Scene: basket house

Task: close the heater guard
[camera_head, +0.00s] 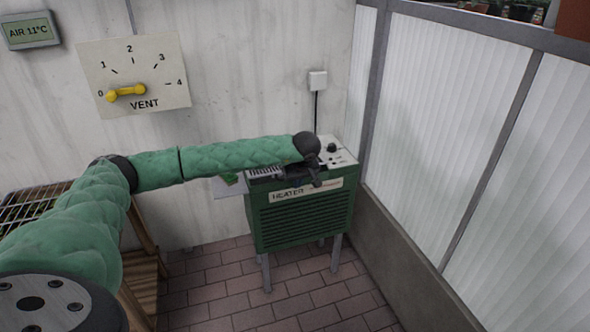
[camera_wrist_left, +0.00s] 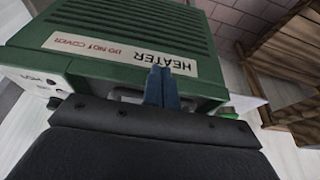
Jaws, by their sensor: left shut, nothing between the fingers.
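The green heater (camera_head: 300,217) stands on grey legs against the wall, with a HEATER label on its front. On its top left is a pale slatted or barred piece (camera_head: 264,172); my arm partly hides it, and I cannot tell whether this is the guard or how far it is closed. My left gripper (camera_head: 317,183) is over the heater's top front edge. In the left wrist view its blue-grey fingers (camera_wrist_left: 158,84) are together and empty, in front of the HEATER label (camera_wrist_left: 120,52); I cannot tell whether they touch the heater. My right gripper is out of view.
A pale plate (camera_head: 228,188) with a small green item juts out left of the heater. A control panel with a black knob (camera_head: 332,147) is at its top right. A wooden bench (camera_head: 146,245) stands left; a glazed wall (camera_head: 440,120) is right. Brick floor in front is clear.

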